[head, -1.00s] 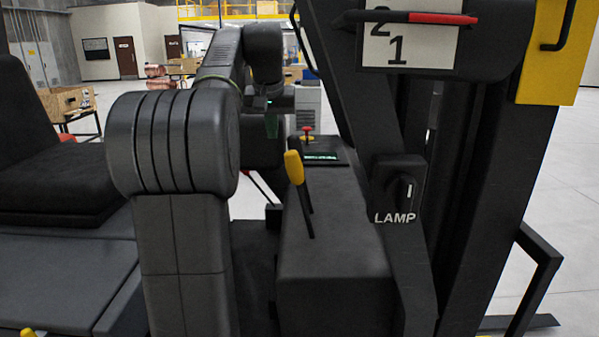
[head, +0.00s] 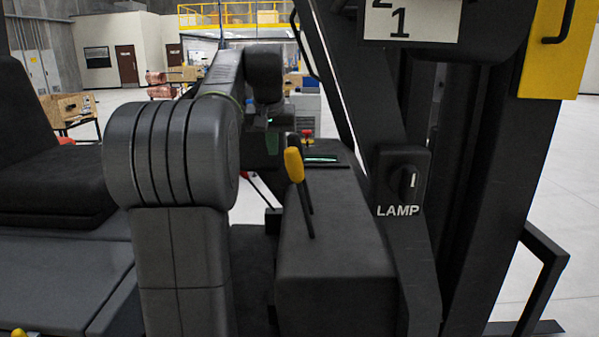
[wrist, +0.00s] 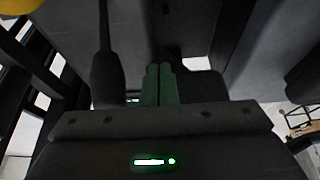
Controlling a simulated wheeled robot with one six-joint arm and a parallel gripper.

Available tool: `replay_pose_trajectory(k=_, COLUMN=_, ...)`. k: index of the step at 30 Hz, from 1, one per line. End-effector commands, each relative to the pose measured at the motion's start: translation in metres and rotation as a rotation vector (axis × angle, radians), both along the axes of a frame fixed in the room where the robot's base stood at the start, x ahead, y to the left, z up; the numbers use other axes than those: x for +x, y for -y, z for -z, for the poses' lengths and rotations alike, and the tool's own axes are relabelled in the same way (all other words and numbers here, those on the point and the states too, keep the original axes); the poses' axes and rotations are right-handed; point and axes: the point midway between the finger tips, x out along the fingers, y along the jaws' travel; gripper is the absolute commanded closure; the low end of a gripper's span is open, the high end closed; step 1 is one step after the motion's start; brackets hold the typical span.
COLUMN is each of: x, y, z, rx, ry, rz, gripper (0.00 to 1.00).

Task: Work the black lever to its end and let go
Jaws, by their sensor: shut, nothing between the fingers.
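A black lever (wrist: 106,70) shows in the wrist view, its thicker grip just left of my fingers and its thin rod running up the picture. Whether the fingers touch it I cannot tell. My gripper (head: 271,143) is beyond the levers in the head view, small and partly hidden by my arm. In the wrist view its two green fingers (wrist: 158,84) are together with nothing between them.
The console (head: 335,235) carries the levers, a small lit display (head: 321,160) and a red knob (head: 307,134). A lamp switch (head: 403,182) is on the dark post to the right. A black seat (head: 50,165) is at left.

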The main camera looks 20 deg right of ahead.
Motion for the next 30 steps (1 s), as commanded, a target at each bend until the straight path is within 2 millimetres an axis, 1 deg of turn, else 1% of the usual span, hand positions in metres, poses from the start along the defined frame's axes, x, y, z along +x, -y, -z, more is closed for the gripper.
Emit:
replay_pose_trajectory(k=8, x=0.000, y=0.001, z=-0.001, rx=0.000, ry=0.000, rz=0.000, gripper=1.00)
replay_pose_trajectory(k=30, x=-0.013, y=0.027, z=-0.001, rx=0.000, ry=-0.001, rz=0.000, gripper=1.00)
